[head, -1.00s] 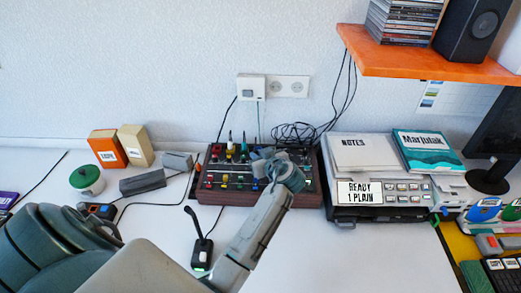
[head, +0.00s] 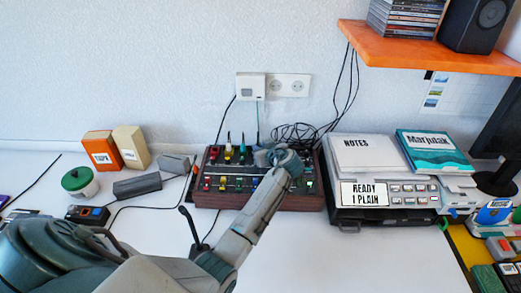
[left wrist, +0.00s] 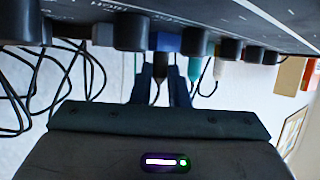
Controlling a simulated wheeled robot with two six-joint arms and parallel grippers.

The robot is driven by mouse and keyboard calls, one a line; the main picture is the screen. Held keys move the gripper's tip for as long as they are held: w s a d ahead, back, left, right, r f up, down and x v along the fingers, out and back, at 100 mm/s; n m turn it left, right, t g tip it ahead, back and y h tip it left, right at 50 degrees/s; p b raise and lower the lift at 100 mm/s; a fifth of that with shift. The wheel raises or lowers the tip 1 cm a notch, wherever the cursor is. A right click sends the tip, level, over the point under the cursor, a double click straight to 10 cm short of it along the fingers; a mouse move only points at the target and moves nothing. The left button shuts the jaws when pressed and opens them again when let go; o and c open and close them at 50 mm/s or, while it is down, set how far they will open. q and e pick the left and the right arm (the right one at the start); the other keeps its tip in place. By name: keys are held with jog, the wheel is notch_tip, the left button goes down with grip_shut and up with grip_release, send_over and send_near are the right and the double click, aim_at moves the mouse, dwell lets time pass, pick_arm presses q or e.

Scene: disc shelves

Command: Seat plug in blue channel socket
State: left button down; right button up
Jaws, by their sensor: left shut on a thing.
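The mixer (head: 215,200) is a dark console with wood sides, coloured knobs and several plugs standing along its back edge. My left gripper (head: 266,157) is over the mixer's back right part, and its wrist covers some of the sockets there. In the left wrist view its two dark fingers (left wrist: 162,75) are shut on a dark plug (left wrist: 160,68) with a thin cable. A blue part (left wrist: 167,42) of the mixer is right at the fingertips. I cannot tell whether the plug is in a socket. My right gripper is not in view.
Teal (left wrist: 194,68) and pale (left wrist: 221,70) plugs stand close beside the fingers. Coiled black cables (head: 295,133) lie behind the mixer. A grey device (head: 385,215) carrying notes and a book stands to its right. An orange shelf (head: 430,58) overhangs at upper right.

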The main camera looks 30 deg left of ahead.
pick_arm(q)
jog(key=shift+f, duration=0.2)
jog(key=c, duration=1.4)
grip_release()
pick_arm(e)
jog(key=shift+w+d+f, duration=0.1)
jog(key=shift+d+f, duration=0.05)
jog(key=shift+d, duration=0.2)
